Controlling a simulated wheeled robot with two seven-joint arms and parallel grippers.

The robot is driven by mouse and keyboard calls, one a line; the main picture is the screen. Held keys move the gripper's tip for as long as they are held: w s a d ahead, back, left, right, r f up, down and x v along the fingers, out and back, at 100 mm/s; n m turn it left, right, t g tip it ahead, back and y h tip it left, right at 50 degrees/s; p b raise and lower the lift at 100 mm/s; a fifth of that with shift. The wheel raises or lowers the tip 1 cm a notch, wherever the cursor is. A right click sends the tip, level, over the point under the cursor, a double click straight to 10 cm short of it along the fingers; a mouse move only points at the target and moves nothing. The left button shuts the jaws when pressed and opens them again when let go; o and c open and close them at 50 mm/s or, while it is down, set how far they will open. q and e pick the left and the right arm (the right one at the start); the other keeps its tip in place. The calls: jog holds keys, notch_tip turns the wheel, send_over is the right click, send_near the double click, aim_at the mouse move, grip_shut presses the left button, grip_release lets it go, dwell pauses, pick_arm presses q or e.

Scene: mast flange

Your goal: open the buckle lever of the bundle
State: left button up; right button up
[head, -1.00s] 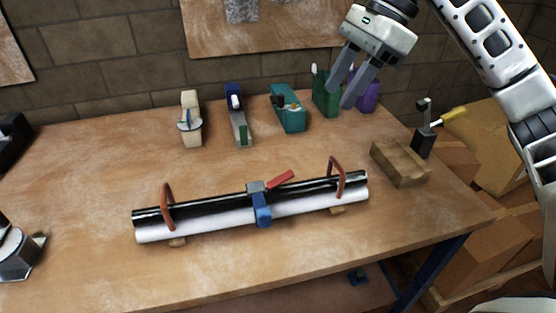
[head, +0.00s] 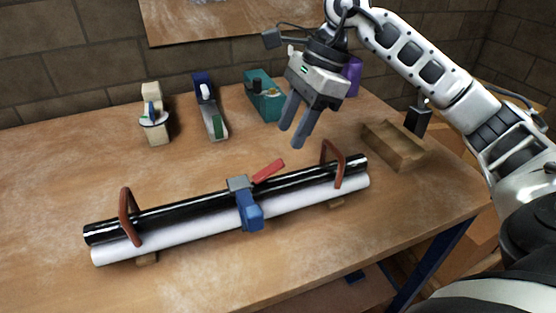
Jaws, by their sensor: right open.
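The bundle lies across the table, made of a black tube (head: 190,210) and a white tube (head: 185,234) side by side. A blue strap (head: 249,212) with a grey buckle (head: 239,183) wraps its middle. The red buckle lever (head: 268,171) sticks out from the buckle up and to the right, slightly raised. My right gripper (head: 291,136) is open and empty, pointing down above the table behind the bundle. Its fingertips are above and to the right of the lever in the picture, apart from it. My left gripper is not in view.
Red-brown hoops (head: 125,217) stand over both ends of the bundle, the other at right (head: 341,165). A wooden tray (head: 394,146) lies right. A beige item (head: 154,116), a grey-blue one (head: 211,108) and a teal one (head: 264,97) stand behind. The table front is clear.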

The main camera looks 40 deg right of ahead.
aim_at(276, 164)
jog(key=x, duration=0.7)
jog(key=shift+w+a+f, duration=0.1)
jog(key=shift+a+f, duration=0.05)
jog(key=shift+f, duration=0.05)
grip_shut()
